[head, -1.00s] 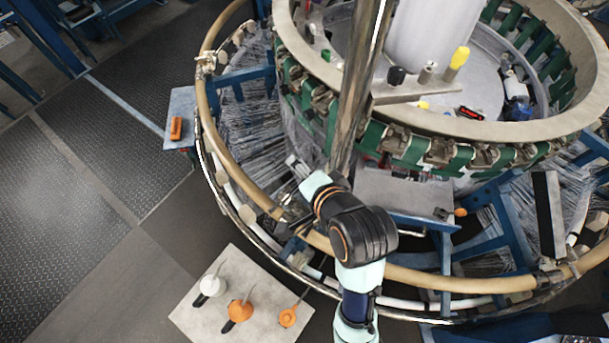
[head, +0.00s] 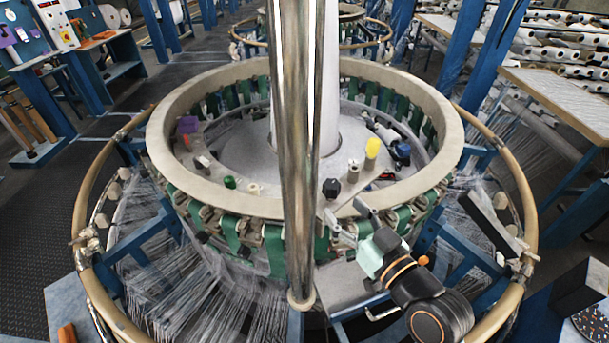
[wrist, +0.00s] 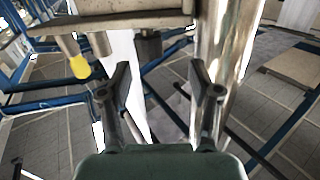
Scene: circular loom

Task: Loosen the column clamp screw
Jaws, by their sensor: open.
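A black knob (head: 331,188), which looks like the column clamp screw, stands upright on the ring's inner plate, right of the shiny column (head: 301,120). It shows in the wrist view (wrist: 148,45), where the picture looks upside down and the knob hangs from the plate (wrist: 115,22). My gripper (head: 347,214) is at the ring's front rim, just in front of the knob. In the wrist view my gripper (wrist: 159,72) has its fingers spread, with nothing between the tips. The knob lies beyond them, a little left of their middle. The column is beside the right finger.
A grey post (head: 353,170) and a yellow-topped post (head: 372,148) stand right of the knob. The pale ring (head: 240,205) surrounds them. A purple item (head: 188,125) and a green cap (head: 230,183) are left of the column. An orange object (head: 67,333) lies at lower left.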

